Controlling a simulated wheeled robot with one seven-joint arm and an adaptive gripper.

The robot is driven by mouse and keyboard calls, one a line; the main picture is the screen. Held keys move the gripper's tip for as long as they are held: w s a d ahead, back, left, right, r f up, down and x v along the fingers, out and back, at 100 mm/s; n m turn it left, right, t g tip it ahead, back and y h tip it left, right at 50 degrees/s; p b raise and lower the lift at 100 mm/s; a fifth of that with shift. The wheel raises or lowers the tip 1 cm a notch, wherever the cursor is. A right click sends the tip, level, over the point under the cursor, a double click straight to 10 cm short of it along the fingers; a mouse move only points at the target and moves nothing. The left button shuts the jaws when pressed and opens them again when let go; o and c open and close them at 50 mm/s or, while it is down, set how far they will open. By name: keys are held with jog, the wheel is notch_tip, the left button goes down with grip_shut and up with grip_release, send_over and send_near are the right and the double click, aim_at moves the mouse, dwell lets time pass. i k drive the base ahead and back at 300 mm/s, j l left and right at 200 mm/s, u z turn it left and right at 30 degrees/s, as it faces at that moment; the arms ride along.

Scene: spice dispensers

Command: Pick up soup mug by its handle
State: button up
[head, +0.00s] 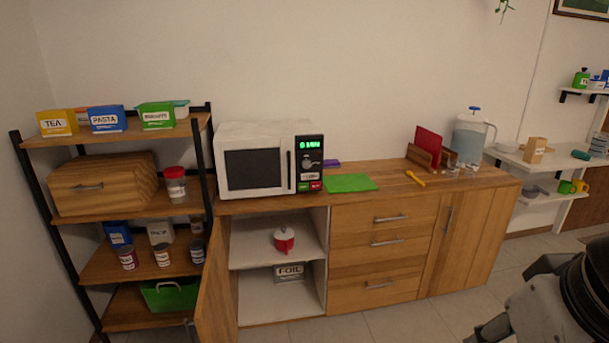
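A small red and white lidded vessel (284,240) stands upright on the middle shelf inside the open cabinet, below the microwave. It may be the soup mug; its label and handle are too small to make out. Part of my arm shows at the lower right corner, with what looks like my gripper (497,328) cut off by the bottom edge. It is far from the vessel and the mugs, and its opening cannot be told.
The cabinet door (216,290) stands open on the left side of the cabinet. A foil box (290,273) lies below the vessel. The microwave (262,160) sits on the wooden counter (385,190). A packed shelf rack (128,132) stands left. The tiled floor (400,322) in front is clear.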

aim_at(284, 246)
jog(key=j+u, duration=0.15)
jog(key=j, duration=0.4)
jog(key=i+j+u, duration=0.15)
jog(key=j, duration=0.35)
jog(key=i+j+u, duration=0.15)
jog(key=j, duration=0.4)
jog(key=i+l+u, duration=0.1)
jog(key=l, duration=0.55)
jog(key=i+l+u, duration=0.15)
jog(key=l, duration=0.5)
jog(key=i+l+u, duration=0.1)
jog(key=i+l, duration=0.15)
jog(key=l, duration=0.45)
jog(key=i+l+u, duration=0.15)
jog(key=l, duration=0.5)
jog(key=l+u, duration=0.1)
jog(key=l, duration=0.6)
jog(key=i, duration=0.05)
